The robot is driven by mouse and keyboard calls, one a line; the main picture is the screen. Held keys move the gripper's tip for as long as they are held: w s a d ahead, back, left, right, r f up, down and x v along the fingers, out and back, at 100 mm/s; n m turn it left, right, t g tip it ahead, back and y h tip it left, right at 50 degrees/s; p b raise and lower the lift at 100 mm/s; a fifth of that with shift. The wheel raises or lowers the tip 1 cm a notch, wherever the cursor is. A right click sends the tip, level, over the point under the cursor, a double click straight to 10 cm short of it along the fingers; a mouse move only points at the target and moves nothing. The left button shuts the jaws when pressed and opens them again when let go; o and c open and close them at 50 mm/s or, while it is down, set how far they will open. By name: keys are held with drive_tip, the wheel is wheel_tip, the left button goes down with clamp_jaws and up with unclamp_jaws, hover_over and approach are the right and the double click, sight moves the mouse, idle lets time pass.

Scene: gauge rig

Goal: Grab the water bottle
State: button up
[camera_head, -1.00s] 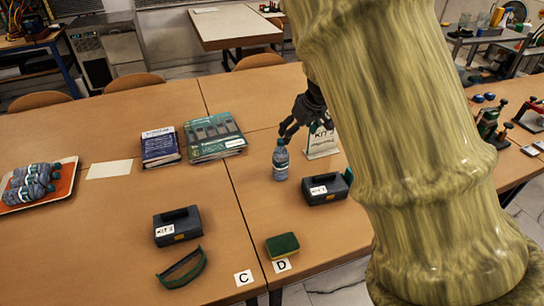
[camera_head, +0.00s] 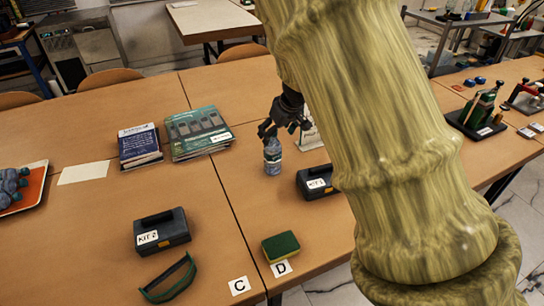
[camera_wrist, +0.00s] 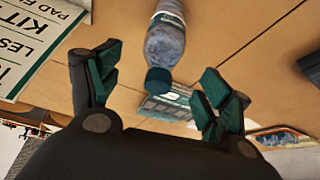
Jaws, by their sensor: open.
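The water bottle (camera_head: 272,158) stands upright on the table in the head view, clear with a label and a dark teal cap. My gripper (camera_head: 268,130) is at the bottle's top, its fingers spread around or just above the cap. In the wrist view the bottle (camera_wrist: 166,40) points its cap toward the gap between my open fingers (camera_wrist: 155,92). No finger visibly touches the bottle there. The cap is mostly hidden behind my fingers in the head view.
The KIT 1 case (camera_head: 316,182) stands close to the bottle's right, with a white sign (camera_head: 311,136) behind. Books (camera_head: 198,132) lie to the left. Table between bottle and sponge is clear.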

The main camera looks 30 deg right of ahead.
sight(273, 152)
drive_tip(key=x, duration=0.7)
drive_tip(key=shift+w+b, duration=0.35)
drive_tip(key=shift+w, duration=0.05)
drive_tip(key=shift+a, duration=0.1)
clamp_jaws()
drive_tip(key=shift+r, duration=0.1)
